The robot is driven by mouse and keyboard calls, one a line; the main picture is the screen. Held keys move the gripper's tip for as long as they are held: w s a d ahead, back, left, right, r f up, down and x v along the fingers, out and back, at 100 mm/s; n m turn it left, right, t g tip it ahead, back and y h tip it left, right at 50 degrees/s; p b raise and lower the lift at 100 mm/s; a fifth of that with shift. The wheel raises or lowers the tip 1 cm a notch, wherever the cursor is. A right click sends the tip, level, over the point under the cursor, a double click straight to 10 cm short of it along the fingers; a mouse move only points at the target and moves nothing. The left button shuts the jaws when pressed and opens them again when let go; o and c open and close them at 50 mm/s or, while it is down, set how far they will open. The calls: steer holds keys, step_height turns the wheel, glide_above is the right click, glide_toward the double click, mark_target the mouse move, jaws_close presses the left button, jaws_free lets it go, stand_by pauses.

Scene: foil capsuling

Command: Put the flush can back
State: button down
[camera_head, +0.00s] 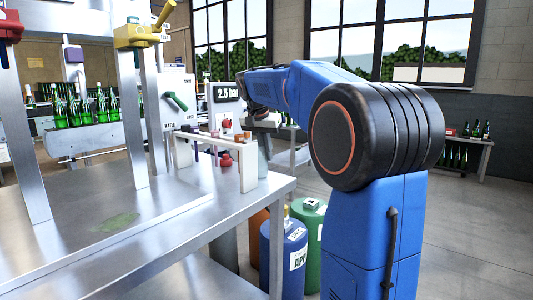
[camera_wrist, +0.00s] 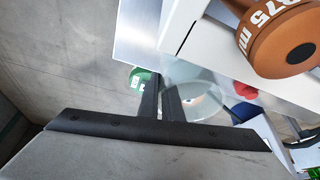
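My gripper (camera_head: 262,122) is at the far end of the arm, over the right end of the white rack. In the wrist view its two dark fingers (camera_wrist: 163,98) are close together. A pale, see-through can (camera_wrist: 193,78), which looks like the flush can, is against the fingers. In the head view it shows as a grey shape (camera_head: 265,150) hanging below the gripper beside the rack. The fingers hide part of the can, and the exact grip point is unclear.
The white rack (camera_head: 250,168) stands on the steel table (camera_head: 165,215) with small coloured parts. A brown "375 ml" piece (camera_wrist: 285,35) is close by at the right. Blue (camera_head: 284,255) and green (camera_head: 308,230) cylinders stand below the table edge.

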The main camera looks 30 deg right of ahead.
steer(key=c, duration=1.9)
jaws_free()
steer(key=shift+c, duration=0.2)
steer(key=shift+r, duration=0.1)
steer(key=v, duration=1.2)
